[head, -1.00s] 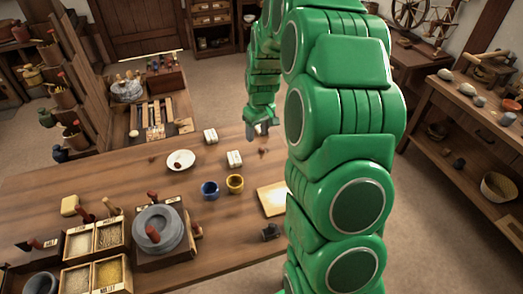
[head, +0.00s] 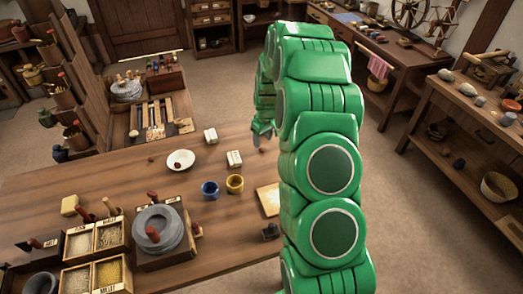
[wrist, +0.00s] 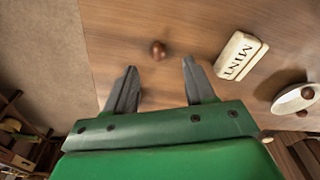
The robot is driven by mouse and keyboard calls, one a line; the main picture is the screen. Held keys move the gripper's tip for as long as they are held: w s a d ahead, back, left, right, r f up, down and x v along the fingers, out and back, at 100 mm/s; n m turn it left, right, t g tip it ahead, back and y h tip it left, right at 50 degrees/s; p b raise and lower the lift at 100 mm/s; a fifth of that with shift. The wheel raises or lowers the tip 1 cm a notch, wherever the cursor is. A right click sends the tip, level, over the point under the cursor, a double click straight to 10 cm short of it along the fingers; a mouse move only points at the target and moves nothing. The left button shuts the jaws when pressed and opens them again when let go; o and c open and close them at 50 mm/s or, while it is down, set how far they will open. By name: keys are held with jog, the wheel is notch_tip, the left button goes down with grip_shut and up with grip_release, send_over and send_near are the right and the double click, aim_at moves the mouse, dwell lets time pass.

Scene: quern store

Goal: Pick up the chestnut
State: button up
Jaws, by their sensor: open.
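A small round brown chestnut (wrist: 158,50) lies on the wooden table, just beyond my fingertips in the wrist view. My gripper (wrist: 156,72) is open and empty, its two fingers on either side of the line to the chestnut, not touching it. In the head view my gripper (head: 263,138) hangs over the table's far right part, partly hidden by my green arm. The chestnut shows there as a small dark spot (head: 262,150) just below the fingers. Another small brown round thing lies on the white plate (wrist: 292,100).
A white block marked MINT (wrist: 240,56) lies right of the chestnut in the wrist view. The table edge is near the gripper.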

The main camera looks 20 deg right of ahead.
aim_at(262, 148)
jog(key=shift+w+f, duration=0.25)
jog(key=shift+f, duration=1.05)
jog(key=shift+w+f, duration=0.2)
jog(key=shift+f, duration=1.1)
grip_shut()
